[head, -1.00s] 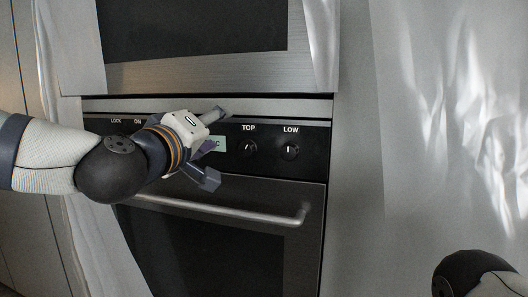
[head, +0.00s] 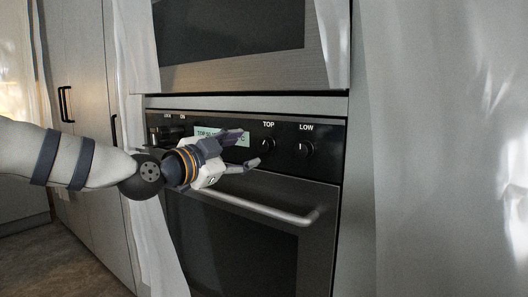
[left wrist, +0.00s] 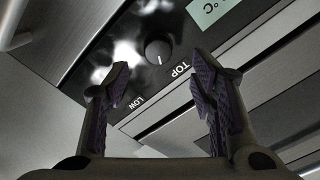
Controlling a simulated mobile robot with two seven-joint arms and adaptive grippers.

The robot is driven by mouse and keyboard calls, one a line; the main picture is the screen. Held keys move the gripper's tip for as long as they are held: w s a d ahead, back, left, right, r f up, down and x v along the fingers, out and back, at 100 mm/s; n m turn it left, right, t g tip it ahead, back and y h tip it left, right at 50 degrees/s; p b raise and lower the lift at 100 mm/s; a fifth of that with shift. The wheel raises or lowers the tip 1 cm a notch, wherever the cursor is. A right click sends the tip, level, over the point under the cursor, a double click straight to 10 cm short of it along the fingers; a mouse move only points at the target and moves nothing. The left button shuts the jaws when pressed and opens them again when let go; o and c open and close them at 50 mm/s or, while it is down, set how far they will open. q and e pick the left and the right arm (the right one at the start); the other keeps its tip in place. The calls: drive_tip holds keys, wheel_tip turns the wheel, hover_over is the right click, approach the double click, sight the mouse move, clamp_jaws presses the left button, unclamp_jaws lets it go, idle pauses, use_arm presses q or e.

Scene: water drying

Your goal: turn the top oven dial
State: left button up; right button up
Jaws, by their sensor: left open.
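The top oven dial (head: 268,144) is a round black knob with a pale mark, under the label TOP on the oven's black control panel. It also shows in the left wrist view (left wrist: 158,50), above and between the two fingers. My left gripper (head: 248,149) is open and empty, just left of the top dial in the head view. One finger lies across part of the display and the other is lower, near the panel's bottom edge. In the left wrist view the open fingers (left wrist: 162,90) stand apart, and the dial is not gripped. My right gripper is not in view.
The low dial (head: 306,148) sits right of the top dial. A lit display (head: 207,131) is to the left, partly covered by my gripper. The oven door handle (head: 265,207) sticks out below. Pale curtains (head: 425,150) hang on the right.

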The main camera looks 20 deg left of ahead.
sight(262, 146)
use_arm(q)
drive_tip(key=x, duration=0.4)
drive_tip(key=b+x, duration=0.1)
drive_tip(key=x, duration=0.1)
drive_tip(key=shift+f, duration=0.3)
drive_tip(key=shift+w+d+r, duration=0.25)
drive_tip(key=shift+w, duration=0.15)
drive_tip(key=c, duration=1.1)
